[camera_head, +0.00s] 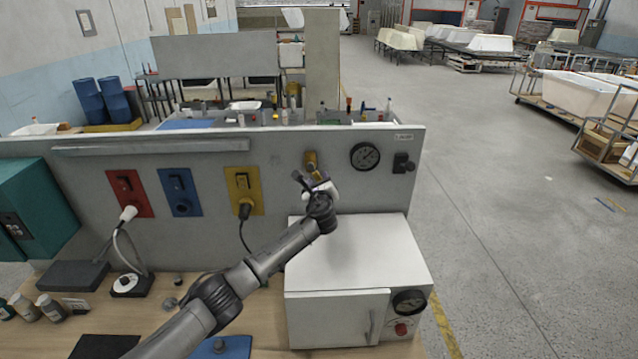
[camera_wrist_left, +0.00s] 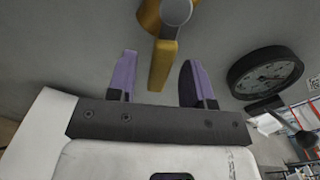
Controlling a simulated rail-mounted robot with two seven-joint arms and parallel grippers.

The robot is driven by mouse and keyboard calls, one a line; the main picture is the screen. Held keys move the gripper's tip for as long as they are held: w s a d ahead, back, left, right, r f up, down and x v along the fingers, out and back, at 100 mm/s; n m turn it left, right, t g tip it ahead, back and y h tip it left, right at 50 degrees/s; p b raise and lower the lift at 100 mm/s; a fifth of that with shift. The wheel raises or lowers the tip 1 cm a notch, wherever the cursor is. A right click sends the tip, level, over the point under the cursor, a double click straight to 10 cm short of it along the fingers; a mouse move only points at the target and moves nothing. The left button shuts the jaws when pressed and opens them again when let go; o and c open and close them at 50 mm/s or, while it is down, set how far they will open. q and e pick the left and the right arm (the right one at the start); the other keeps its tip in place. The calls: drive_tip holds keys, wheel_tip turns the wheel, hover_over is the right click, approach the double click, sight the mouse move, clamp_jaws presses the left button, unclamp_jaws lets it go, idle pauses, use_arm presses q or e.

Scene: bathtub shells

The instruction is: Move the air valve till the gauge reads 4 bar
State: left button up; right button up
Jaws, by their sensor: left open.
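The air valve (camera_head: 311,159) is a yellow fitting on the upright grey panel. In the left wrist view its yellow lever (camera_wrist_left: 162,66) hangs down from a round grey hub. The black-rimmed gauge (camera_head: 365,156) is just right of the valve; it also shows in the left wrist view (camera_wrist_left: 266,74). Its pointer is too small to read surely. My left gripper (camera_head: 313,181) is at the valve. Its two purple fingers (camera_wrist_left: 158,75) are open, one on each side of the lever, with gaps to both. My right gripper is not in view.
A white cabinet (camera_head: 355,255) with its own dial (camera_head: 409,302) stands below the valve, under my left wrist. Red, blue and yellow switch plates (camera_head: 243,190) line the panel to the left, with cables. A black box (camera_head: 403,163) sits right of the gauge.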

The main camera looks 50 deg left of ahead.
use_arm(q)
drive_tip(key=b+v, duration=0.2)
drive_tip(key=v, duration=1.1)
drive_tip(key=shift+s+d, duration=0.3)
idle(0.3)
